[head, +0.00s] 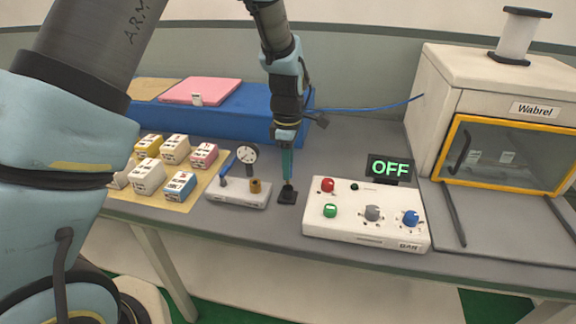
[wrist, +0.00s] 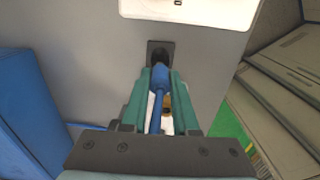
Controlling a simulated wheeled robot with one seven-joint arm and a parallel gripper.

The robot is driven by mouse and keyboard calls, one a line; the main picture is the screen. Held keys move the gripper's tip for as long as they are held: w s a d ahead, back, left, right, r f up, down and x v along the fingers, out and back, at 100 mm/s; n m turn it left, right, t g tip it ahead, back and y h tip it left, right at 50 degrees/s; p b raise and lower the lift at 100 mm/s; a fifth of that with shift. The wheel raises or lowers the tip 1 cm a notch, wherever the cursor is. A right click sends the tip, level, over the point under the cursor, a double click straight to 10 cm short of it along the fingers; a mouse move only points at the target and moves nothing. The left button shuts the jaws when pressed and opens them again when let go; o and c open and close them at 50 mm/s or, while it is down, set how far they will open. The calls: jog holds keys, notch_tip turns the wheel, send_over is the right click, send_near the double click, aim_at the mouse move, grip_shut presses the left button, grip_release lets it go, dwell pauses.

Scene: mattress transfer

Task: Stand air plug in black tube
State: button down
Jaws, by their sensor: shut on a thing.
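My gripper (head: 287,183) points down directly above the black tube (head: 288,197) on the grey table. In the wrist view my gripper (wrist: 160,82) has its teal fingers closed around the blue air plug (wrist: 159,78). The plug's thick blue end points toward the black tube (wrist: 160,46), whose dark square base and opening show just beyond the fingertips. The plug's end is at or very near the opening; I cannot tell how far it is inside. The plug is hidden by the fingers in the head view.
A white control box (head: 366,214) with knobs stands close on the right. A white base with a gauge (head: 247,155) and brass fitting (head: 256,187) stands close on the left. Small boxes (head: 149,175) lie farther left. A blue case (head: 220,115) is behind; an oven-like cabinet (head: 500,120) is at right.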

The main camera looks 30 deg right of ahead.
jog(key=shift+f+b, duration=1.15)
jog(key=shift+f, duration=0.95)
jog(key=c, duration=0.6)
grip_release()
notch_tip(320, 180, up, 11)
jog(key=b, duration=0.2)
jog(key=shift+b, duration=0.4)
jog(key=shift+f, duration=0.1)
jog(key=w+a+m, duration=0.2)
jog(key=w+a, duration=0.3)
jog(key=a, duration=0.6)
jog(key=s+a+m, duration=0.2)
jog(key=a+m, duration=0.2)
jog(key=a, duration=0.9)
jog(key=s+a+f+m+t, duration=0.1)
jog(key=a+m, duration=0.3)
jog(key=a, duration=0.9)
jog(key=shift+s+a+m+t, duration=0.3)
jog(key=shift+s+a, duration=0.1)
jog(key=shift+s, duration=0.45)
